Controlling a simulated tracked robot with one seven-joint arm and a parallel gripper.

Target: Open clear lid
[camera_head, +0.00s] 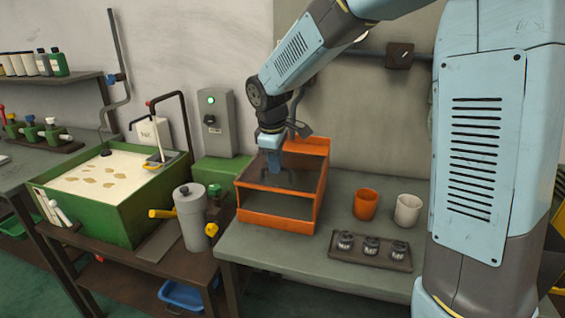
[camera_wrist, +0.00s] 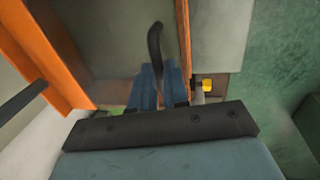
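The orange-framed box (camera_head: 277,215) stands on the grey table, with its dark see-through clear lid (camera_head: 300,180) lying across the top, apparently closed. My gripper (camera_head: 272,168) points down over the lid's rear left part. In the wrist view, the two blue fingers of my gripper (camera_wrist: 160,75) are close together. A dark curved handle (camera_wrist: 155,40) rises at the gap between them. I cannot tell whether the fingers press on it. The fingertips are partly hidden.
An orange cup (camera_head: 366,204), a pale cup (camera_head: 408,210) and a dark tray (camera_head: 345,254) with small dark pieces stand right of the box. A grey canister (camera_head: 192,220) and a green tank (camera_head: 115,215) stand to the left. The table's front middle is clear.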

